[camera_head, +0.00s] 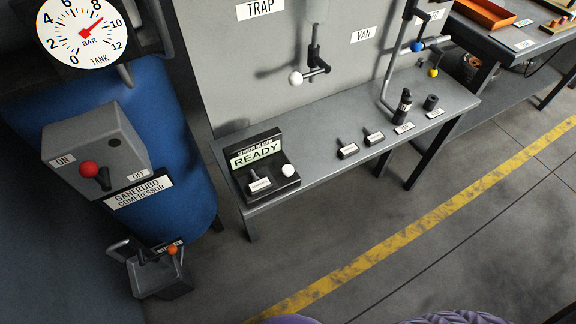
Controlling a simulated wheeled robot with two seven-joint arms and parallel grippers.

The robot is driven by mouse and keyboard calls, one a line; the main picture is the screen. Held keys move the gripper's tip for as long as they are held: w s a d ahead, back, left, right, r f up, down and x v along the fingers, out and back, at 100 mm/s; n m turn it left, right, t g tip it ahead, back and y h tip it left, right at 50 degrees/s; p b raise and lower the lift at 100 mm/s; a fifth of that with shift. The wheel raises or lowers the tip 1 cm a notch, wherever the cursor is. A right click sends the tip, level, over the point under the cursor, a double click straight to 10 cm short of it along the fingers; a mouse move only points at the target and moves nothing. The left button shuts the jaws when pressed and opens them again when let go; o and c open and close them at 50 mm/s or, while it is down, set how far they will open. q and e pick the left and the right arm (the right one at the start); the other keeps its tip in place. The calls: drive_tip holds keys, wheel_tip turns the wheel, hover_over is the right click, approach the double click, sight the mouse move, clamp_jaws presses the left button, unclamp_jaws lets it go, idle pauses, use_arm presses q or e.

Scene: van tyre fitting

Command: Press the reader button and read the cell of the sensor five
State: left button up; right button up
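The sensor reader (256,153) stands at the left end of the grey bench. Its display reads READY. A white round button (288,170) sits at the right of its base. A small dark sensor with a white label (259,184) rests on the left of the reader's base; its label is too small to read. Two more small labelled sensors lie on the bench to the right, one nearer the reader (347,150) and one beyond it (374,137). I cannot tell which is sensor five. Neither of my grippers is in view.
The bench (320,170) also holds a black cylinder (403,106) and a dark cap-like piece (430,102). The blue compressor tank (165,120), its ON/OFF box (95,150) and a pedal box (158,268) stand left. Floor in front is clear, with a yellow line (400,238).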

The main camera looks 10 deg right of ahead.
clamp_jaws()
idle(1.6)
